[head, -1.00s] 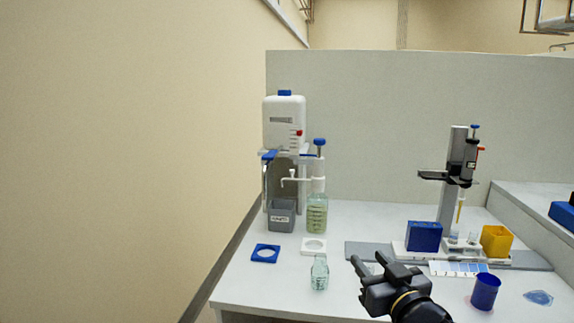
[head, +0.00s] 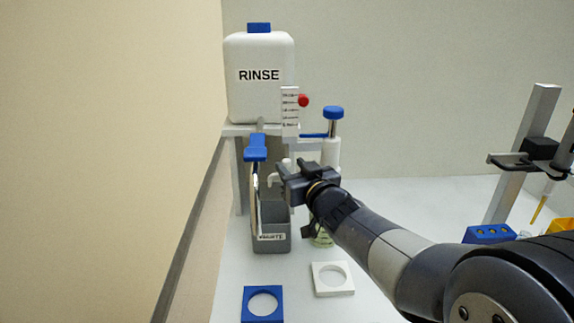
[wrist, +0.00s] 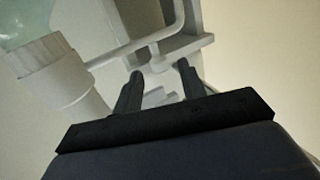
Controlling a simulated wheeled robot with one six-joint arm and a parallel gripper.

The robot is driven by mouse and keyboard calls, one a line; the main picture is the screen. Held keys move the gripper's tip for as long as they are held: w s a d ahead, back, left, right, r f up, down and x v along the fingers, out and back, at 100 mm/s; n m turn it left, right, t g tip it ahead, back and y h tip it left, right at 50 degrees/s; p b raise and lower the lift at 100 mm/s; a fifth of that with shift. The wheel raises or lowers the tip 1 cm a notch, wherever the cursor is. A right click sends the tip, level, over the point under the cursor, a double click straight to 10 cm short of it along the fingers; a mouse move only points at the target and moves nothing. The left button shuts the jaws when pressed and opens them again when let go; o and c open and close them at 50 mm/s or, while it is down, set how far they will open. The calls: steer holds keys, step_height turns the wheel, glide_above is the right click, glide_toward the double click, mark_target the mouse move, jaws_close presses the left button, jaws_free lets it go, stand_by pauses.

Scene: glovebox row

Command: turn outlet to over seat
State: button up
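The dispenser bottle with a blue plunger knob (head: 333,112) stands behind my gripper, its body mostly hidden by my arm. Its white outlet tube (head: 273,181) points left over the grey waste box (head: 272,238). A white ring seat (head: 333,289) and a blue ring seat (head: 263,314) lie in front.
A white RINSE tank (head: 260,85) with a blue tap lever (head: 257,148) stands on a shelf at the back left. The wall is close on the left. A pipette stand (head: 530,150) and blue rack (head: 488,234) are at the right.

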mark_target(289, 162)
steer(key=shift+x, duration=1.75)
steer(key=shift+r, duration=0.1)
steer(key=shift+c, duration=0.2)
jaws_close()
